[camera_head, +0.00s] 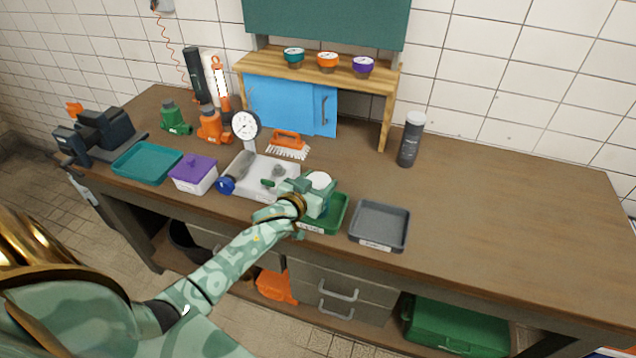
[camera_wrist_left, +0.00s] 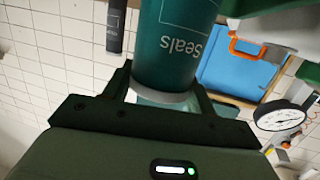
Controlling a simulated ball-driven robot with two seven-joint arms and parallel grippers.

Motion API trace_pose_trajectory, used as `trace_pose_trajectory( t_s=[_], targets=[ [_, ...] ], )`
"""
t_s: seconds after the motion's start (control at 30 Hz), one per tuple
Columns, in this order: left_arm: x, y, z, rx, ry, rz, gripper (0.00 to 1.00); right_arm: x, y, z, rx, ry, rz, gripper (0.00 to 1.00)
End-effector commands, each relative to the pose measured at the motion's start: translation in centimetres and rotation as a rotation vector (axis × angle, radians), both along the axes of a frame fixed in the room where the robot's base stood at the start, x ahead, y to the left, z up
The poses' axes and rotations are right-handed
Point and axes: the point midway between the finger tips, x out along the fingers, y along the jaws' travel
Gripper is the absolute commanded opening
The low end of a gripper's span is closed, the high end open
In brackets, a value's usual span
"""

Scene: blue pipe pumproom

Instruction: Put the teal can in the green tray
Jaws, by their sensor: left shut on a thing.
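The teal can (camera_wrist_left: 175,45), marked "Seals", fills the upper middle of the left wrist view between my fingers. In the head view its pale round top (camera_head: 319,181) shows. My left gripper (camera_head: 307,198) is shut on the can, over the green tray (camera_head: 338,218). The gripper also shows in the left wrist view (camera_wrist_left: 163,98). The green tray is partly hidden behind my gripper and the can. I cannot tell whether the can's underside touches the tray. My right gripper is not in view.
A grey tray (camera_head: 379,226) stands right of the green tray. Left are a white tray (camera_head: 245,188) with fittings, a purple-lidded box (camera_head: 194,174) and a teal tray (camera_head: 146,163). A dark grey bottle (camera_head: 411,140) stands behind. The bench's right side is clear.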

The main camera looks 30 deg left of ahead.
Motion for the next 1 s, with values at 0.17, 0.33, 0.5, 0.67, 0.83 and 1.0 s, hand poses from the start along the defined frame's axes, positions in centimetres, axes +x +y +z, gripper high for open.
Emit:
trace_pose_trajectory(
  t_s=[0.17,0.33,0.5,0.67,0.83,1.0],
  targets=[
    [0.0,0.0,-0.4,0.000,-0.001,0.000,0.09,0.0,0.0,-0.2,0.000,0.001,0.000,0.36],
    [0.0,0.0,-0.3,0.001,0.001,0.000,0.78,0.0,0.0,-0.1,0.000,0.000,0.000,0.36],
    [0.0,0.0,-0.3,0.001,0.001,0.000,0.78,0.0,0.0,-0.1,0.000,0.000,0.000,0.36],
    [-1.0,0.0,0.2,0.000,0.002,0.000,0.78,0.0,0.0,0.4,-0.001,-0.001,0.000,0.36],
    [-4.7,-0.2,1.0,0.000,0.003,0.001,0.78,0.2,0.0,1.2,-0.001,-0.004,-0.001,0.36],
    [-8.6,-0.4,1.8,-0.001,0.003,0.001,0.78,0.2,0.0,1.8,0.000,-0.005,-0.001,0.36]
  ],
)
